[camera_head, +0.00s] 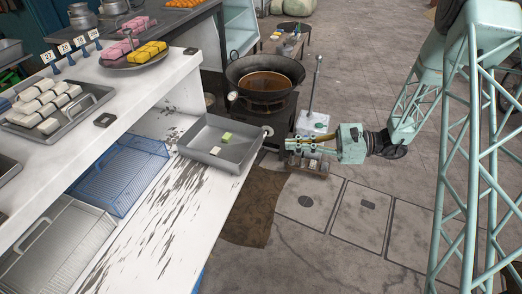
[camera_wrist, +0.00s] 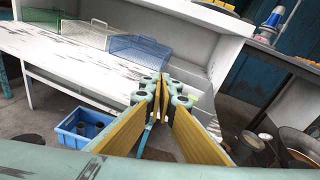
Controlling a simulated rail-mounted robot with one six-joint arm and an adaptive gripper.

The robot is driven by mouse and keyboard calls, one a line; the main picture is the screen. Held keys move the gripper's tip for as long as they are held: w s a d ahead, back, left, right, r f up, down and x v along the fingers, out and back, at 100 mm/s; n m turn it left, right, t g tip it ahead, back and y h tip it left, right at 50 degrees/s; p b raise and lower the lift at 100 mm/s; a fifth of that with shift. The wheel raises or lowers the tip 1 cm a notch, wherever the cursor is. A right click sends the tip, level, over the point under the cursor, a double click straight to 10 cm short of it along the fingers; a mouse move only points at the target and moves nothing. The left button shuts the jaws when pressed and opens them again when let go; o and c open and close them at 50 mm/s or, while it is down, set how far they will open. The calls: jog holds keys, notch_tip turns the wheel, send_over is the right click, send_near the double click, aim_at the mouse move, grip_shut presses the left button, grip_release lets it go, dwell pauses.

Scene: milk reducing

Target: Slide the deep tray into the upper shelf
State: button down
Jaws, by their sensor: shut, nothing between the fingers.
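The deep tray (camera_head: 196,146) is a grey metal pan on the white shelf surface (camera_head: 160,215), near its right edge. A small green block and a cream block lie in it. A handle (camera_head: 267,132) with a pale round end shows at its right side. My gripper (camera_head: 289,144) is shut and empty just right of the tray, close to the handle; I cannot tell whether they touch. In the wrist view my shut fingers (camera_wrist: 165,80) point toward the shelf and hide much of the tray.
A blue wire basket (camera_head: 120,175) and a grey tray (camera_head: 60,245) sit under the white countertop (camera_head: 150,75). A black wok (camera_head: 265,70) stands behind my gripper. A blue crate (camera_wrist: 82,128) sits on the floor below the shelf. Open floor lies at right.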

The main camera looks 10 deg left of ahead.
aim_at(254, 148)
jog(key=w+d+f+m+t+y, duration=0.1)
jog(key=w+f+m+t, duration=0.2)
jog(key=f, duration=0.9)
jog(key=shift+w+d+m+t, duration=0.2)
jog(key=shift+w+m+t, duration=0.1)
jog(key=shift+w+m, duration=0.55)
jog(key=shift+w+a, duration=0.1)
jog(key=shift+w, duration=0.05)
jog(key=shift+w+a+b, duration=0.3)
jog(key=shift+w+a, duration=0.05)
jog(key=shift+a, duration=1.9)
jog(key=shift+w+a+b, duration=0.3)
jog(key=shift+w+a, duration=0.1)
jog(key=shift+a, duration=1.9)
jog(key=shift+w+a+b, duration=0.3)
jog(key=shift+w+a, duration=0.05)
jog(key=shift+a, duration=1.9)
jog(key=shift+w+a, duration=0.1)
